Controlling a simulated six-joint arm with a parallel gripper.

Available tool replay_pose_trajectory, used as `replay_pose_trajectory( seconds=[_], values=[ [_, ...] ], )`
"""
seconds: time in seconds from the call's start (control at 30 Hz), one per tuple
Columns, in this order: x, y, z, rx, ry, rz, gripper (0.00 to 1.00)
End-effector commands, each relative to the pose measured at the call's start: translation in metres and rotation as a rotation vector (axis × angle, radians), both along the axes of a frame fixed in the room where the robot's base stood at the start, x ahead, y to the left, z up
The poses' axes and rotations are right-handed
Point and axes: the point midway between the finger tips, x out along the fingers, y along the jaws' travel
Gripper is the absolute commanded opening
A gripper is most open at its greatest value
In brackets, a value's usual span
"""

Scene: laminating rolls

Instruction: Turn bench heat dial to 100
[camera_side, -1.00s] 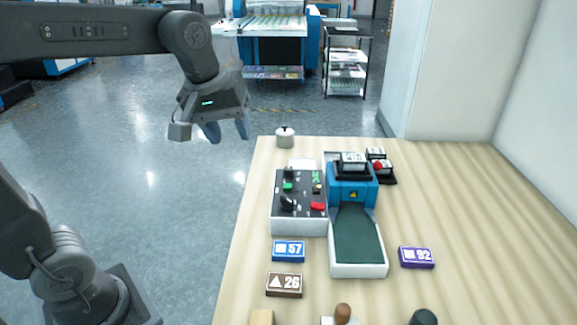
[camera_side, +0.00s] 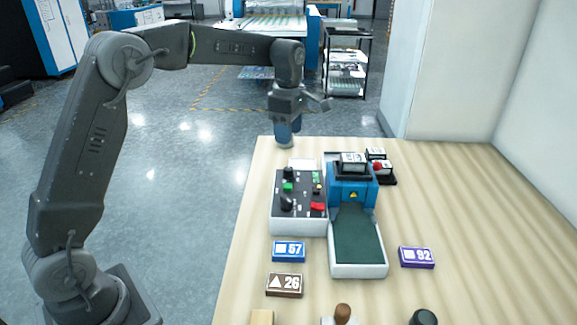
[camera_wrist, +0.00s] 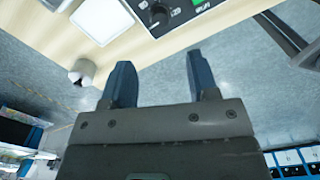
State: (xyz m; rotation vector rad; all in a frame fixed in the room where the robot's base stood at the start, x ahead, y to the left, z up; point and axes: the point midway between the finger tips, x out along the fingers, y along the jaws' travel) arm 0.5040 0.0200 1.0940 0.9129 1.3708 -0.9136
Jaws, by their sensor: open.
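A dark control panel (camera_side: 300,208) in a white housing stands on the wooden bench, left of the blue laminating unit (camera_side: 352,190). It carries black knobs, one at the back (camera_side: 289,173) and one at the front (camera_side: 287,203), plus green and red parts. In the wrist view one black dial with white ticks (camera_wrist: 157,15) shows at the top edge. Its label and setting are too small to read, and I cannot tell which knob is the heat dial. My gripper (camera_wrist: 162,62) is open and empty, pointing down near the bench's far left corner, behind the panel (camera_side: 288,138).
A small white cylinder with a dark pin (camera_wrist: 82,72) stands at the bench corner, left of my fingers in the wrist view. A white plate (camera_wrist: 102,20) lies beside the panel.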

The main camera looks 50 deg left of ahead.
Motion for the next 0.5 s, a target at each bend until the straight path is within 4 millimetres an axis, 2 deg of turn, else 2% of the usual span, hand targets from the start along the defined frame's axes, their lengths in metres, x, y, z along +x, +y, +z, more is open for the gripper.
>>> replay_pose_trajectory(
  seconds=[0.1, 0.3, 0.5],
  values=[
    [-0.001, 0.000, -0.027, -0.001, 0.006, -0.002, 0.54],
    [-0.001, 0.000, -0.067, -0.001, 0.005, -0.003, 0.54],
    [0.000, 0.000, -0.093, 0.000, 0.001, -0.004, 0.54]
  ],
)
